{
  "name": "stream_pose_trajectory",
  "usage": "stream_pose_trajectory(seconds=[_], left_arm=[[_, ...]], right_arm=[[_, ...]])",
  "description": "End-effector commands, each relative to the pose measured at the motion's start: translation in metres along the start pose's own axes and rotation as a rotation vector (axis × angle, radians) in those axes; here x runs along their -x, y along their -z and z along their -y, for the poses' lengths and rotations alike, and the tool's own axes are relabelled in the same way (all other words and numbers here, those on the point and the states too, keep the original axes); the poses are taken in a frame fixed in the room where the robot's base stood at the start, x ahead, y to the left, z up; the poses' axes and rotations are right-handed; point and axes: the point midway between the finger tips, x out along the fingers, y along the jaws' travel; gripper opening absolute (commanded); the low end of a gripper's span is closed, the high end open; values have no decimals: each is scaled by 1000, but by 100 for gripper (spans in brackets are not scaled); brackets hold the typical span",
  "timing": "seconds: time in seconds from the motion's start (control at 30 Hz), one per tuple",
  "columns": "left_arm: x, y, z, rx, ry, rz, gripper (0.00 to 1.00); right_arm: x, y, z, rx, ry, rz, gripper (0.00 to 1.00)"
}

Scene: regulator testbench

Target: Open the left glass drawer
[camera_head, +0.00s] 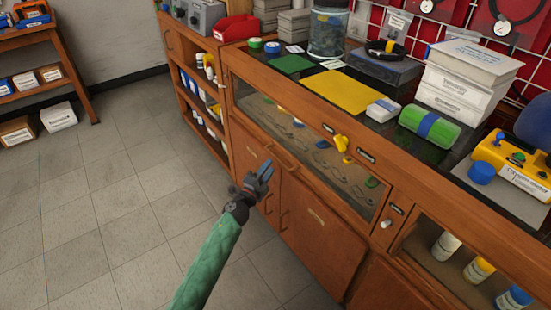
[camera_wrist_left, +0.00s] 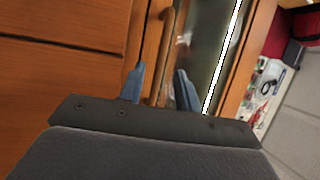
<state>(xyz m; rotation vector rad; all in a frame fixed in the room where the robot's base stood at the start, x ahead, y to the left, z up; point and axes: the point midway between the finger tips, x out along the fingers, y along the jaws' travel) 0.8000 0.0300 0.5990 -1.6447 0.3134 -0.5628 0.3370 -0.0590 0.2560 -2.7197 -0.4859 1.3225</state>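The left glass drawer (camera_head: 330,178) is a wood-framed glass front in the wooden cabinet, with small items behind the glass. It looks closed. A curved wooden bar handle (camera_head: 283,156) sits by its lower left part. My left gripper (camera_head: 266,172) has blue fingers and is close to this handle. In the left wrist view, my left gripper (camera_wrist_left: 160,85) has its fingers apart, with the bar handle (camera_wrist_left: 165,55) seen in the gap between them. I cannot tell whether either finger touches it. The glass (camera_wrist_left: 212,50) lies right of the handle there. My right gripper is not in view.
Wooden doors (camera_head: 325,235) lie below the drawer. The countertop holds a yellow mat (camera_head: 338,91), a jar (camera_head: 328,35), white boxes (camera_head: 468,70) and a yellow meter (camera_head: 515,165). Another glass front (camera_head: 440,265) is at the right. The tiled floor (camera_head: 120,190) is clear at left.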

Motion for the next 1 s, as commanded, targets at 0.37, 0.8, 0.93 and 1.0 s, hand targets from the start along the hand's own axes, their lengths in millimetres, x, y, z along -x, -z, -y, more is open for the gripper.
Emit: stream_pose_trajectory(seconds=[0.37, 0.8, 0.93, 1.0], left_arm=[[-51, -1, 1, 1, 1, 2, 33], [-59, -1, 1, 1, 1, 2, 31], [-59, -1, 1, 1, 1, 2, 6], [-59, -1, 1, 1, 0, 2, 0]], right_arm=[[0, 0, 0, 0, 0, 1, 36], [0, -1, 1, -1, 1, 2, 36], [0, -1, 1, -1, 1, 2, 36], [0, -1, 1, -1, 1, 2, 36]])
